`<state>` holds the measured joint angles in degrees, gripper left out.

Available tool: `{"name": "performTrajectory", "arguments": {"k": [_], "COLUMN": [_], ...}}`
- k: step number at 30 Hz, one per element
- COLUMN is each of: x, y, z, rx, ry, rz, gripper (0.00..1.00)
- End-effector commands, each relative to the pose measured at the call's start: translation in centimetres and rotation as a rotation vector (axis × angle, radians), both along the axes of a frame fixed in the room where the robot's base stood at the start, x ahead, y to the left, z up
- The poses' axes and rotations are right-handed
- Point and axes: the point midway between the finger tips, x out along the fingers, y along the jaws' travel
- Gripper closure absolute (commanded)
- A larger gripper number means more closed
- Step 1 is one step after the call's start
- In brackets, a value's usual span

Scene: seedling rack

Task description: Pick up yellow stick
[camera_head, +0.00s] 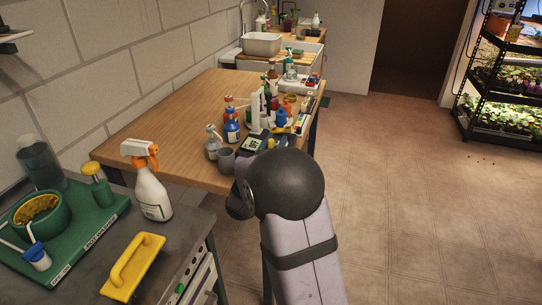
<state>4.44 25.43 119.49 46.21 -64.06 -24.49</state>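I cannot make out a yellow stick for certain. A small, thin yellow item (299,124) shows near the right edge of the wooden table (180,115), among bottles, too small to tell what it is. A larger yellow handled tool (134,267) lies flat on the grey bench at the lower left. My arm rises from the bottom centre to a black rounded joint by the wooden table's near right corner. My gripper does not show; the arm may hide it.
Several bottles and a grey cup (226,161) crowd the wooden table's right side; its left part is clear. A white spray bottle (152,192) and a green tray (95,235) stand on the grey bench (185,228). A plant rack (463,105) stands right, beyond open floor.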

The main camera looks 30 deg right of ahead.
Motion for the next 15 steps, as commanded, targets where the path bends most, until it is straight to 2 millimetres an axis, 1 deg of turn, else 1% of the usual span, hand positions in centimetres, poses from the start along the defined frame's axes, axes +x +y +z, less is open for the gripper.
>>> {"name": "performTrajectory", "arguments": {"k": [1,2,3,11,15], "x": [-0.01,-0.01,-0.01,-0.02,-0.01], "y": [0.01,0.01,0.01,0.02,0.01], "z": [0.01,0.01,0.01,0.05,0.58], "rx": [0.0,0.0,0.0,-0.001,0.0], "ry": [0.0,0.0,0.0,-0.001,-0.003], "rz": [0.0,0.0,0.0,0.0,0.0], "gripper": [0.89,0.96,1.0,1.0,1.0]}}
